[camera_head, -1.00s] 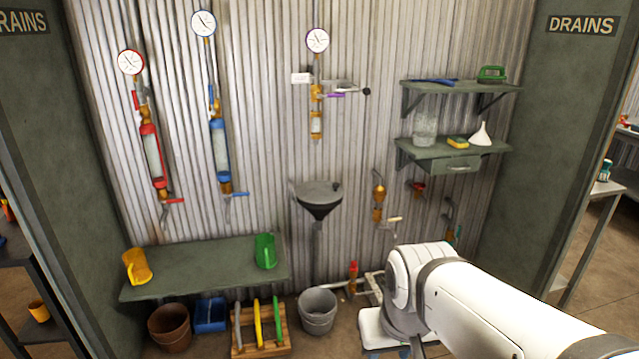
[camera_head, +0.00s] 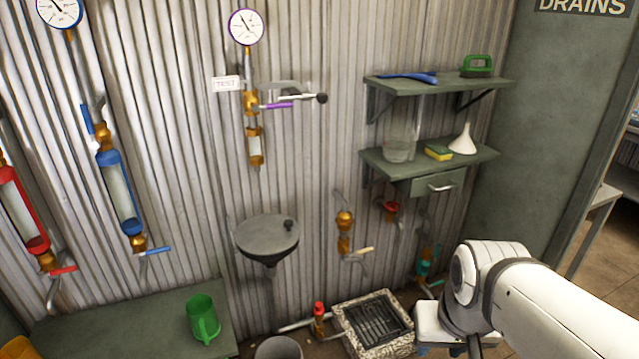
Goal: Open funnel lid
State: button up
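The funnel (camera_head: 269,259) is a dark cone on a pipe against the corrugated wall, left of centre. Its flat grey round lid (camera_head: 262,236) lies over the top and looks shut. A small dark knob (camera_head: 288,225) stands near the lid's right edge. My white arm reaches in from the lower right, well apart from the funnel.
A green bench (camera_head: 130,325) with a green jug (camera_head: 203,318) stands left of the funnel. A grey bucket (camera_head: 279,348) and a grated drain (camera_head: 375,322) are below. Shelves (camera_head: 430,158) are at right. A purple-handled valve (camera_head: 275,106) is above the funnel.

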aim_at(266, 234)
jog(key=u, duration=0.3)
jog(key=i, duration=1.2)
jog(key=u, duration=0.95)
jog(key=i, duration=0.2)
jog(key=u, duration=0.2)
